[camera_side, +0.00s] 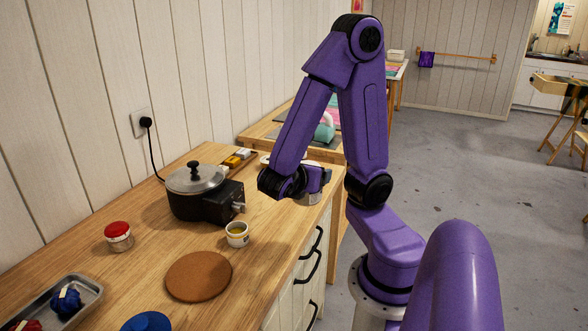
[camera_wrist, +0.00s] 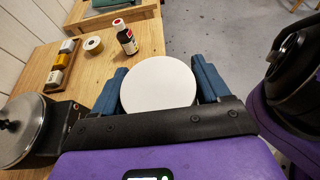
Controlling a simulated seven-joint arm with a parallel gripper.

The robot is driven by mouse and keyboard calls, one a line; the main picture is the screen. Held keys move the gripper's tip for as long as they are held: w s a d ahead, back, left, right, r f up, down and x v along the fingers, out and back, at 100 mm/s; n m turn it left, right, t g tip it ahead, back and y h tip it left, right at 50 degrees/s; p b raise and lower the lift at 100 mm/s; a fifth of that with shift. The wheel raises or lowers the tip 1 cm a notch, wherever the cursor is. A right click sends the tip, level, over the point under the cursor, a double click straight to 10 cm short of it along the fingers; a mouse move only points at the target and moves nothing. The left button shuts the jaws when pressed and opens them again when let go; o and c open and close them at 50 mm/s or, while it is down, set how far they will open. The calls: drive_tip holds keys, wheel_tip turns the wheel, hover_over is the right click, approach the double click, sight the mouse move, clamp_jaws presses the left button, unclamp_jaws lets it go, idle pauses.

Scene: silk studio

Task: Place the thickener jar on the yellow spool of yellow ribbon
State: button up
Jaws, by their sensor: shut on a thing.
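My gripper (camera_wrist: 160,82) is shut on a jar with a round white lid (camera_wrist: 158,84), taken to be the thickener jar. Its blue fingers are on either side of it. In the side view my gripper (camera_side: 312,182) is over the right part of the worktop, and the jar's pale lower part (camera_side: 313,199) shows beneath it. I cannot tell whether the jar touches the worktop. A small round spool with a yellowish band (camera_wrist: 93,45) lies flat ahead and to the left in the wrist view, apart from the jar; it looks like the yellow ribbon spool.
A dark bottle with a red cap (camera_wrist: 125,37) stands close to the spool's right. A wooden rack with blocks (camera_wrist: 62,65) lies left of it.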

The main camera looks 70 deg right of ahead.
drive_tip(key=w+d+r+m+g, duration=0.1)
drive_tip(key=w+d+m+g, duration=0.4)
drive_tip(key=w, duration=0.8)
drive_tip(key=w+d+r+m+g+y, duration=0.1)
drive_tip(key=d, duration=0.7)
drive_tip(key=w+d+r+m+g+y, duration=0.1)
drive_tip(key=d+r, duration=0.1)
drive_tip(key=d, duration=0.6)
drive_tip(key=shift+w+d+f, duration=4.85)
drive_tip(key=shift+d+f, duration=0.05)
drive_tip(key=shift+d, duration=0.05)
drive_tip(key=shift+f, duration=1.65)
